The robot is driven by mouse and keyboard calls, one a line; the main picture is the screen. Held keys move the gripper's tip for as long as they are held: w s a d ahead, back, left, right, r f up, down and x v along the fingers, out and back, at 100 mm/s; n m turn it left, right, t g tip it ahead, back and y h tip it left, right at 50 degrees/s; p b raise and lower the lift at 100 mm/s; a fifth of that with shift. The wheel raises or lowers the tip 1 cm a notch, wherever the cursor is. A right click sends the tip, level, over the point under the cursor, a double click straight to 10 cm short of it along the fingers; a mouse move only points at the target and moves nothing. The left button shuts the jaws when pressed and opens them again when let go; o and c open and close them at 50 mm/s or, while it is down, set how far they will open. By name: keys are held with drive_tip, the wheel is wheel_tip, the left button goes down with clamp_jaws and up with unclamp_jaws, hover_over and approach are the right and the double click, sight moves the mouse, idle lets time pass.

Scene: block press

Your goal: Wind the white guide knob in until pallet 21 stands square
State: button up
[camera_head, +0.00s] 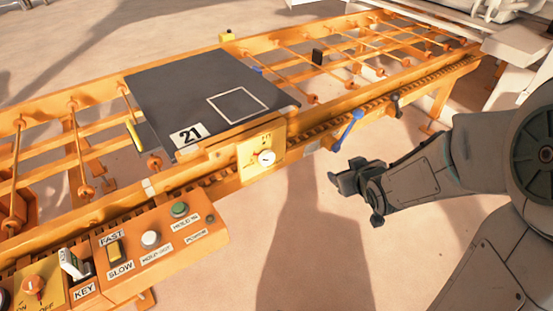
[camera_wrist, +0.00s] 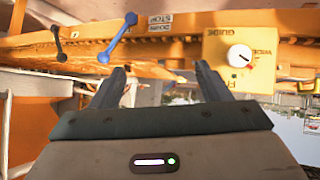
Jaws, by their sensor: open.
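Pallet 21 (camera_head: 205,92) is a dark grey slab on the orange roller conveyor, with a white "21" label (camera_head: 187,136) at its near corner and a pale square outline on top. Its edges look turned at an angle to the conveyor rails. The white guide knob (camera_head: 266,157) is on a yellow plate on the near rail; it also shows in the wrist view (camera_wrist: 239,55), upper right, beside the word GUIDE. My gripper (camera_head: 337,178) is open and empty, in front of the conveyor, right of the knob and apart from it. Its two fingers also show in the wrist view (camera_wrist: 158,78).
A blue lever (camera_head: 348,130) and a black lever (camera_head: 395,104) stick out from the near rail, close to my gripper. A control box (camera_head: 150,243) with buttons, a FAST/SLOW switch and a key is at the lower left. The floor before the conveyor is clear.

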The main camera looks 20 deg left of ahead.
drive_tip(key=a+f+n+t+y+b, duration=0.1)
drive_tip(key=a+f+n+y+b, duration=0.1)
drive_tip(key=a+f+y+b, duration=0.45)
drive_tip(key=y+b, duration=0.3)
approach(269, 161)
drive_tip(key=shift+n+t, duration=0.3)
drive_tip(key=shift+t, duration=0.1)
drive_tip(key=b+x, duration=0.1)
drive_tip(key=x, duration=0.8)
drive_tip(key=shift+a+f, duration=0.1)
drive_tip(key=shift+a, duration=0.15)
drive_tip(key=shift+c, duration=0.3)
drive_tip(key=c, duration=0.9)
